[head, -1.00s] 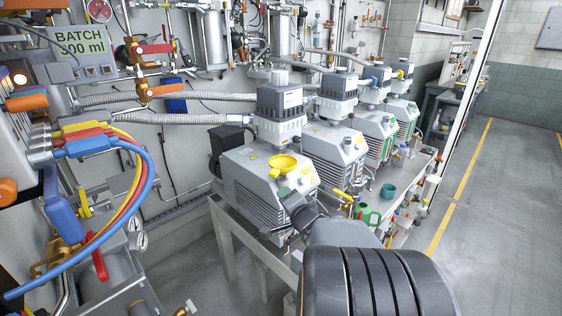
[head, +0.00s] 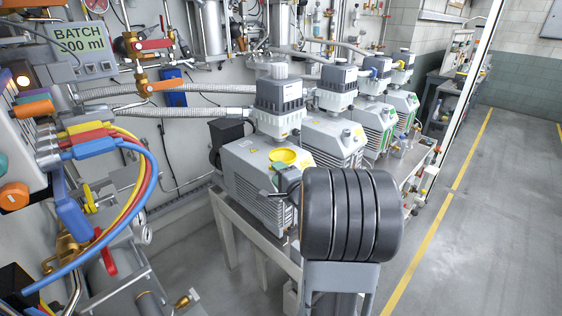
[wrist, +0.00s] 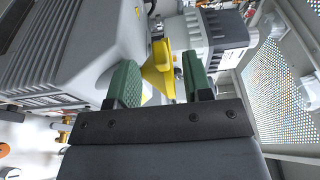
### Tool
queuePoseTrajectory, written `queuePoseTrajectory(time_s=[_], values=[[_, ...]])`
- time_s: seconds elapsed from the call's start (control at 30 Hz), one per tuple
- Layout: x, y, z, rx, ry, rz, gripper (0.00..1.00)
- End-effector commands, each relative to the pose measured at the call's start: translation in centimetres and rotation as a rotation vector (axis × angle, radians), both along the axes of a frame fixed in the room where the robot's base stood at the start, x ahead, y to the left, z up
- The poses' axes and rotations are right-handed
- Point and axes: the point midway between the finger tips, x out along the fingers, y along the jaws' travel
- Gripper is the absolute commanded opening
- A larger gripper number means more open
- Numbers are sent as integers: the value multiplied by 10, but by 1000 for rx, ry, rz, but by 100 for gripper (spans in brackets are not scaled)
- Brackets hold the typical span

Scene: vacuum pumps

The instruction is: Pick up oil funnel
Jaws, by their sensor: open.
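The yellow oil funnel (head: 287,157) sits on top of the nearest grey vacuum pump (head: 243,178), mouth up. In the wrist view the funnel (wrist: 158,68) shows between and beyond the two green finger pads of my gripper (wrist: 159,86). The jaws are open, and a gap shows beside the funnel; I cannot tell whether a pad touches it. In the head view my gripper (head: 275,190) is close to the funnel at its near side, and my arm hides much of it.
More vacuum pumps (head: 332,140) stand in a row behind on the bench. Coloured hoses (head: 152,185) hang at the left by the batch display (head: 83,42). The floor (head: 470,230) at the right is clear.

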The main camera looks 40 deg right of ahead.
Motion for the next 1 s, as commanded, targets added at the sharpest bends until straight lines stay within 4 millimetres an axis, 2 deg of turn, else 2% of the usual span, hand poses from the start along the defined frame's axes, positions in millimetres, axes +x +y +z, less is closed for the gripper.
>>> queuePoseTrajectory(time_s=[0.4,0.73,1.0], values=[[46,-6,1,0,2,0,46],[52,-6,0,-1,1,-1,46],[51,-6,0,-1,1,-1,21]])
